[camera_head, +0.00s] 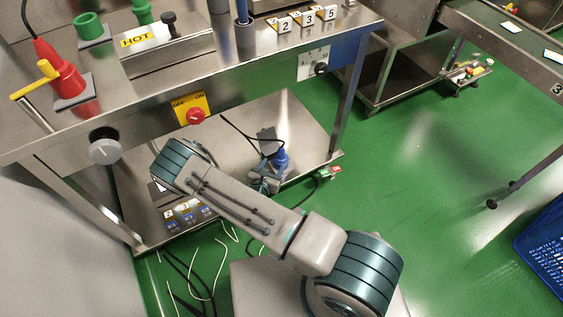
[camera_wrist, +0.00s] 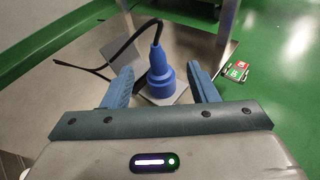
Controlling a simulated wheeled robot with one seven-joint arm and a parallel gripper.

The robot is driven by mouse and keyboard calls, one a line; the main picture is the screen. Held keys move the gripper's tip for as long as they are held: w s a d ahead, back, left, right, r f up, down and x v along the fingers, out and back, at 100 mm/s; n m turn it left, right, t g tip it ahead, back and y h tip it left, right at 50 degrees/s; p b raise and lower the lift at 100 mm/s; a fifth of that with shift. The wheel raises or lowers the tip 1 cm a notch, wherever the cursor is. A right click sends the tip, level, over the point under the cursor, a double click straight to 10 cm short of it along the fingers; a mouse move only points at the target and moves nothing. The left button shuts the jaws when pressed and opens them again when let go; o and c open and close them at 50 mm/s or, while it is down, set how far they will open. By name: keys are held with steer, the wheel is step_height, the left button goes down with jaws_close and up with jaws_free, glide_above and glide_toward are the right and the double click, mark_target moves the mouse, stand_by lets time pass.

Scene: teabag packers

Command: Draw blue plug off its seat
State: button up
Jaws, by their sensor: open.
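The blue plug (camera_wrist: 160,78) stands upright on a grey square seat plate (camera_wrist: 178,97) in the wrist view, with a black cable leaving its top. In the head view the blue plug (camera_head: 281,159) shows low on the lower shelf of the steel bench, partly beside my arm. My gripper (camera_wrist: 158,82) is open, with one blue finger on each side of the plug. Gaps show between the plug and both fingers, and I cannot tell whether the fingers are level with its body. In the head view my gripper (camera_head: 266,181) is small and partly hidden by my arm.
The steel lower shelf (camera_head: 310,130) surrounds the plug, with a bench leg (camera_head: 345,105) to the right. A red and green item (camera_wrist: 236,71) lies right of the shelf. Above are a red plug (camera_head: 62,72) and a red switch (camera_head: 194,115).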

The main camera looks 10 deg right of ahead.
mark_target(280, 152)
steer(key=shift+n+y, duration=0.5)
steer(key=shift+n, duration=0.1)
steer(key=w+d+f, duration=0.1)
steer(key=w, duration=0.1)
steer(key=w+f+b, duration=0.1)
steer(key=w+f, duration=0.1)
steer(key=w+d+f+b, duration=0.1)
steer(key=w+f, duration=0.1)
steer(key=shift+d, duration=0.35)
steer(key=shift+r+b+x, duration=0.2)
steer(key=shift+b+x, duration=0.6)
steer(key=shift+x, duration=0.75)
steer(key=shift+r+b+x, duration=0.15)
steer(key=shift+b+x, duration=0.65)
steer(key=shift+x, duration=0.8)
steer(key=shift+d, duration=0.1)
jaws_close()
